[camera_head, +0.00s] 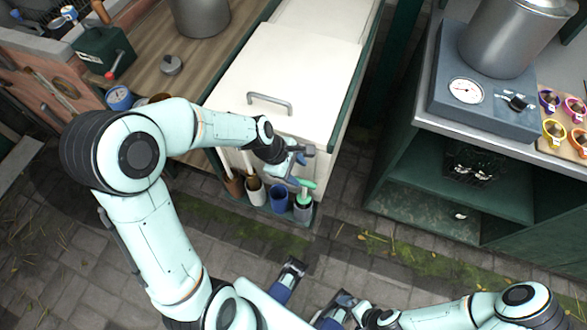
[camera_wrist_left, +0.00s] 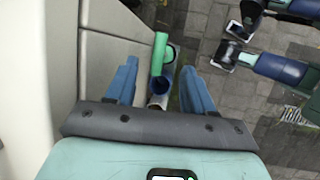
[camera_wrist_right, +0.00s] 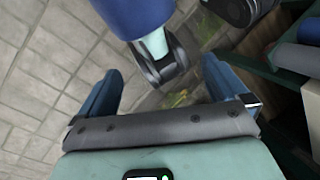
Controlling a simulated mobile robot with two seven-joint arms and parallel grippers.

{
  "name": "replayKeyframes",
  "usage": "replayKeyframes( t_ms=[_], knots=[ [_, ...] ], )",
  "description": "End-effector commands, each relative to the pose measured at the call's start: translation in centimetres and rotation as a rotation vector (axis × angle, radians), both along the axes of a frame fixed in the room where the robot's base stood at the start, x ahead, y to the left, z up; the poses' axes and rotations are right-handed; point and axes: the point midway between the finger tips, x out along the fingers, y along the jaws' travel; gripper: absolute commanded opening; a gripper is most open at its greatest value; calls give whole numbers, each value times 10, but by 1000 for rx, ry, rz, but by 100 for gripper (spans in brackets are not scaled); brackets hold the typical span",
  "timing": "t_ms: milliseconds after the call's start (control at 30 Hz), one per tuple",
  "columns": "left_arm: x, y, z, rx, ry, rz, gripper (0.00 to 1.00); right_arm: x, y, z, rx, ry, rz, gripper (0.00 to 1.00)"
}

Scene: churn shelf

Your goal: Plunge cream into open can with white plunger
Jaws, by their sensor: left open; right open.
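Several small cups stand in a row at the foot of the white cabinet: a brown one (camera_head: 234,187), a white one (camera_head: 257,197), a blue one (camera_head: 279,203) and a grey one (camera_head: 303,213). Pale rods (camera_head: 247,163) rise from the left cups. A green handle (camera_head: 307,186) rises from the grey cup. My left gripper (camera_head: 299,168) is open above the right cups. In the left wrist view, the green handle (camera_wrist_left: 160,52) shows between its fingers, untouched. My right gripper (camera_head: 335,312) is open and empty, low in the head view. Large metal cans stand at the back left (camera_head: 200,14) and right (camera_head: 502,42); their openings are not visible.
The white cabinet (camera_head: 300,65) has a grey bar handle (camera_head: 269,103). A grey scale (camera_head: 485,105) carries the right can on the counter, beside colourful cups (camera_head: 555,130). A green box (camera_head: 103,52) stands on the wooden counter. The paved floor between the cabinets is clear.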

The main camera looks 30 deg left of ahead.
Motion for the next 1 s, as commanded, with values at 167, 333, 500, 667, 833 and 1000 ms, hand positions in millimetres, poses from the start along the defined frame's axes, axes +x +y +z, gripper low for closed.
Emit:
replayKeyframes(
  t_ms=[167,333,500,667,833,1000],
  knots=[
    [8,-13,-35,-3,7,-4,53,3,0,-9,-1,-10,-2,100],
    [17,-24,-66,-1,4,-5,53,6,0,-15,-3,-21,-5,100],
    [24,-32,-89,0,4,-5,53,9,0,-20,-5,-30,-6,100],
    [29,-37,-102,0,2,-4,53,10,0,-22,-6,-34,-8,100],
    [31,-38,-106,2,-1,-3,53,10,0,-23,-5,-36,-8,100],
    [31,-38,-106,2,-1,-3,53,10,0,-23,-5,-36,-8,100]
  ],
)
